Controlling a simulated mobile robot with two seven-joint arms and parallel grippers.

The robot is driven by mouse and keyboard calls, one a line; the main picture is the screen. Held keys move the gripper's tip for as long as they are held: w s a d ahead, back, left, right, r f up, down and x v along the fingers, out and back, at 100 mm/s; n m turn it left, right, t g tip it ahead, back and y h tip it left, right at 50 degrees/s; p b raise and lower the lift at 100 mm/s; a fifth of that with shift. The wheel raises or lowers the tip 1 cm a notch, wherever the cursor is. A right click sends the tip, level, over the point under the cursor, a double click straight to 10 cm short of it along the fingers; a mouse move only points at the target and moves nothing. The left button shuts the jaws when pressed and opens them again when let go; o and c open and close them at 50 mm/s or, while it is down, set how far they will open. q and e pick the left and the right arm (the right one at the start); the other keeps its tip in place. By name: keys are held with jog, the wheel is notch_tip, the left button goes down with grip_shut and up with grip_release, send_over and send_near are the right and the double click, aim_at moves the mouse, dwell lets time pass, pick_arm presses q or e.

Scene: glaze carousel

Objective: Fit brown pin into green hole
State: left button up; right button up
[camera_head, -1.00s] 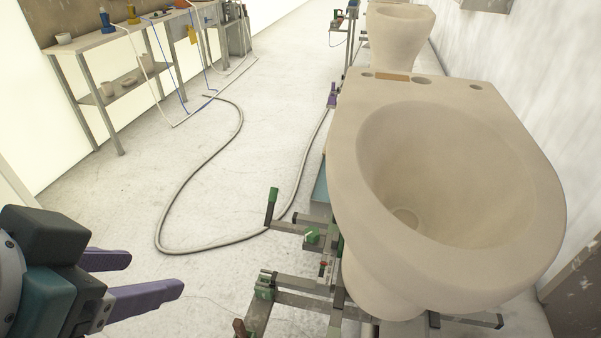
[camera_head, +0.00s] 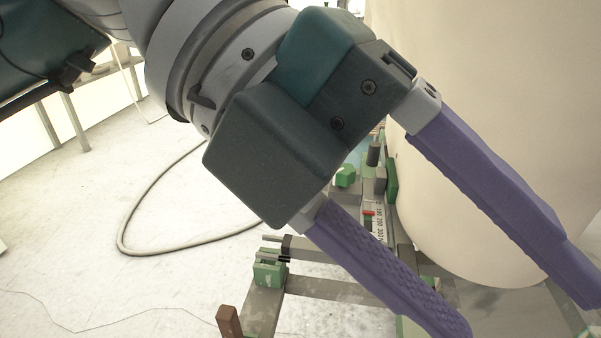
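A brown upright piece (camera_head: 229,321), which looks like the brown pin, stands at the bottom edge on the grey metal frame; its lower end is cut off. A green block (camera_head: 269,273) sits on the frame just above and right of it, with small metal rods over it. More green parts (camera_head: 345,176) show farther back, partly hidden by my gripper. I cannot tell which green part has the hole. My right gripper is not in view.
The grey frame (camera_head: 320,288) runs beneath.

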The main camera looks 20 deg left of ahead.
pick_arm(q)
jog(key=w+a+f+n+y+b, duration=0.1)
jog(key=a+f+y+b, duration=0.1)
jog(key=a+f+y, duration=0.35)
jog(key=w+a+f+y+b, duration=0.2)
jog(key=a+f+b, duration=0.1)
jog(key=a+f, duration=0.4)
jog(key=n+y+b, duration=0.1)
jog(key=y+b, duration=0.2)
jog(key=y, duration=0.1)
send_over(229, 326)
jog(key=w+a, duration=0.1)
jog(key=w, duration=0.1)
jog(key=shift+t, duration=0.4)
jog(key=f, duration=0.4)
jog(key=shift+s, duration=0.25)
jog(key=shift+n, duration=0.3)
notch_tip(229, 326, down, 4)
jog(key=shift+a+f+b, duration=0.1)
jog(key=shift+f+b, duration=0.15)
jog(key=shift+b, duration=0.7)
jog(key=f+b, duration=0.2)
jog(key=f, duration=0.1)
jog(key=f+b, duration=0.1)
jog(key=f, duration=0.1)
jog(key=shift+s+f+b, duration=0.1)
jog(key=shift+s+b, duration=0.2)
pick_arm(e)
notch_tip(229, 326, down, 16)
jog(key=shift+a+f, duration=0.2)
